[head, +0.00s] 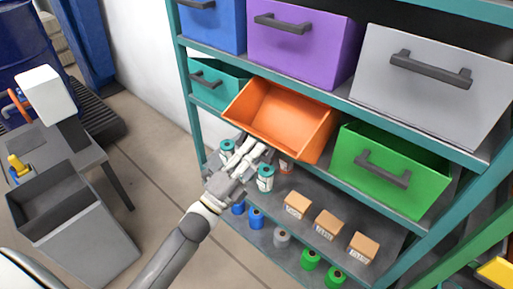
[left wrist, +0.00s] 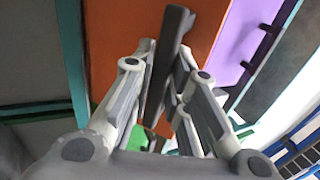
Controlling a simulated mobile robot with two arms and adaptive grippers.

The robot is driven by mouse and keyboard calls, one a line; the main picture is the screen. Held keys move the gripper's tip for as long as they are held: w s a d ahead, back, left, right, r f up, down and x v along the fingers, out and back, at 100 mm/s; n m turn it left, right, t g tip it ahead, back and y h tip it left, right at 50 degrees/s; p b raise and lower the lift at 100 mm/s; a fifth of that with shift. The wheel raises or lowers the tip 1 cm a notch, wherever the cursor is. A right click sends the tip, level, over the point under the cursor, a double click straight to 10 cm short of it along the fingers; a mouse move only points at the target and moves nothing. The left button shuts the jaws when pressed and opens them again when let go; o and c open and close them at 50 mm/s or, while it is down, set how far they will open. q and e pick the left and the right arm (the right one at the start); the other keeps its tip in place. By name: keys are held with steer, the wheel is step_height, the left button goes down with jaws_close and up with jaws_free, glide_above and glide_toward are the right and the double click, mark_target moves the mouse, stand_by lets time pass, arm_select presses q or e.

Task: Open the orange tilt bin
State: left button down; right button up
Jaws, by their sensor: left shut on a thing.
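The orange tilt bin (head: 285,112) sits in the middle row of the teal shelf rack, tipped forward so that its empty inside shows in the head view. My left gripper (head: 255,152) is at the bin's lower front. In the left wrist view, the left gripper (left wrist: 165,85) is shut on the bin's dark bar handle (left wrist: 173,45), with the orange front (left wrist: 115,40) behind it. In the head view the handle is hidden by the bin and the gripper. My right gripper is not in view.
A teal bin (head: 212,85) and a green bin (head: 390,170) flank the orange one. Blue, purple (head: 300,45) and grey (head: 425,85) bins are above. Jars and small boxes (head: 328,224) stand on the shelf below. A table and grey container (head: 70,215) are at left.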

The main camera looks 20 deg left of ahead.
arm_select(q)
steer(key=shift+s+a+f, duration=0.1)
steer(key=shift+s+f, duration=0.1)
steer(key=shift+f, duration=0.65)
steer(key=shift+b, duration=0.3)
steer(key=c, duration=1.5)
jaws_free()
steer(key=shift+w, duration=0.1)
steer(key=v, duration=1.2)
steer(key=shift+r, duration=0.1)
